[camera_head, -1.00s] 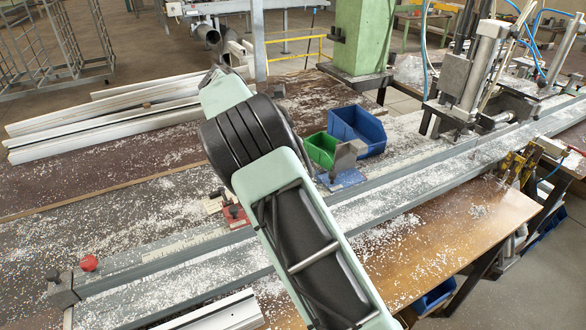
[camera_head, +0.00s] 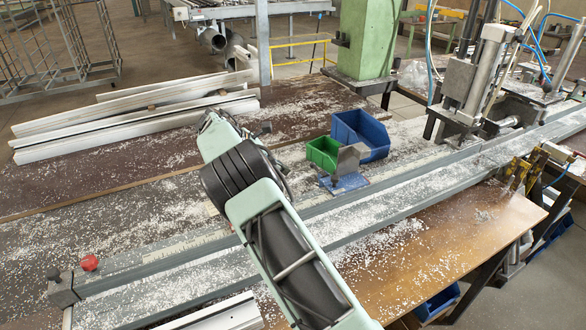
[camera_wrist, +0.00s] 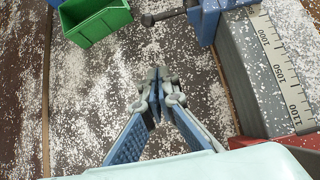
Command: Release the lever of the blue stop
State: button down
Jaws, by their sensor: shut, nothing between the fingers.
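The blue stop (camera_head: 345,184) sits on the rail in the head view, with a grey upright block on it. In the wrist view the blue stop (camera_wrist: 207,22) is at the top, beside the ruler, cut off by the frame edge. Its dark lever (camera_wrist: 165,15) with a round knob points left from it, over the bench top. My gripper (camera_wrist: 158,75) is shut and empty, below the lever in the wrist view and apart from it. In the head view my arm hides the gripper.
A green bin (camera_head: 323,153) and a blue bin (camera_head: 361,134) stand behind the blue stop. In the wrist view the green bin (camera_wrist: 97,20) is at upper left. A red stop (camera_wrist: 290,143) is by the ruler (camera_wrist: 281,65) at lower right. Chip-strewn bench is free around my fingers.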

aim_at(317, 170)
jog(key=p+x, duration=0.1)
jog(key=x, duration=0.7)
jog(key=shift+w+d+f, duration=0.15)
jog(key=shift+d+f, duration=0.05)
jog(key=shift+d, duration=0.1)
jog(key=r, duration=0.1)
jog(key=d+r+p, duration=0.1)
jog(key=r, duration=0.1)
jog(key=shift+w+d+r, duration=0.1)
jog(key=shift+w+d, duration=0.25)
jog(key=shift+d, duration=0.05)
jog(key=shift+r+m+t+y+b, duration=0.35)
jog(key=shift+r+t+b, duration=0.2)
jog(key=shift+t+b, duration=0.35)
jog(key=shift+s+d+r+m+t+y+b, duration=0.2)
jog(key=shift+s+r+m+t+b, duration=0.45)
jog(key=shift+b, duration=2.4)
jog(key=shift+d+r+m+t+y+b, duration=0.1)
jog(key=shift+r+m+t+y+b, duration=0.55)
jog(key=shift+b, duration=2.45)
jog(key=shift+s+d+r+m+t+h+b, duration=0.1)
jog(key=shift+s+r+m+t+h+b, duration=0.2)
jog(key=shift+r+t+b, duration=1.75)
notch_tip(317, 170, down, 2)
jog(key=shift+s+f+g+b, duration=0.1)
jog(key=shift+f+g+b, duration=0.1)
jog(key=shift+g+b, duration=0.75)
jog(key=shift+r, duration=0.1)
